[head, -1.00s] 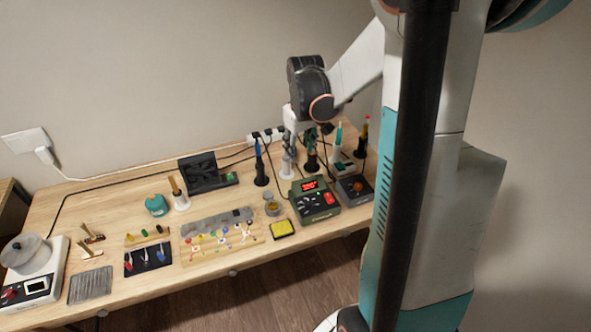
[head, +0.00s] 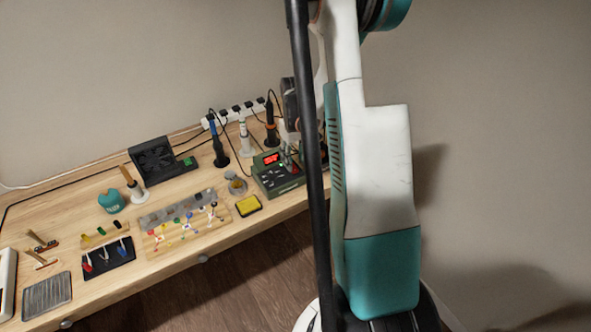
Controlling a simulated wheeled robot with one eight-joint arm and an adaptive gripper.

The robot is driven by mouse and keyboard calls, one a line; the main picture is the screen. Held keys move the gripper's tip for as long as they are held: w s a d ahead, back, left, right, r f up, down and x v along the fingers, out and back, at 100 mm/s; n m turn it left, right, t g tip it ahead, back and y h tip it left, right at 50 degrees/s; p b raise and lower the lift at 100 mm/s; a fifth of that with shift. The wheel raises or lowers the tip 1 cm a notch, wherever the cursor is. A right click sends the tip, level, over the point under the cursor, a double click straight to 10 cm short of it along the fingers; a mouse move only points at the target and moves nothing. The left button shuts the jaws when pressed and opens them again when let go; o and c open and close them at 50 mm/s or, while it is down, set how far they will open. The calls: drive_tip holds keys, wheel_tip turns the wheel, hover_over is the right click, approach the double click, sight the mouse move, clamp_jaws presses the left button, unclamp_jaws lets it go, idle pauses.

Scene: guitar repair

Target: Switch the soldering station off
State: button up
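The soldering station (head: 277,180) is a green box with a lit red display, near the front edge of the bench at its right end. Its right side is partly hidden behind my gripper and a black upright part of my body. My gripper (head: 288,154) shows only in part, low over the right of the station. I cannot tell whether its fingers touch the station or whether they are open. The station's red switch is not clearly visible.
A yellow sponge (head: 248,206) and a small round tin (head: 237,185) stand left of the station. Upright irons (head: 219,150) and a power strip (head: 235,112) with cables are behind. A black fan unit (head: 157,162) is further left. The bench's right end is hidden by my arm.

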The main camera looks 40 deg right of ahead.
sight(295, 171)
drive_tip(key=shift+f+b, duration=0.45)
drive_tip(key=shift+f, duration=1.55)
drive_tip(key=shift+c, duration=0.2)
clamp_jaws()
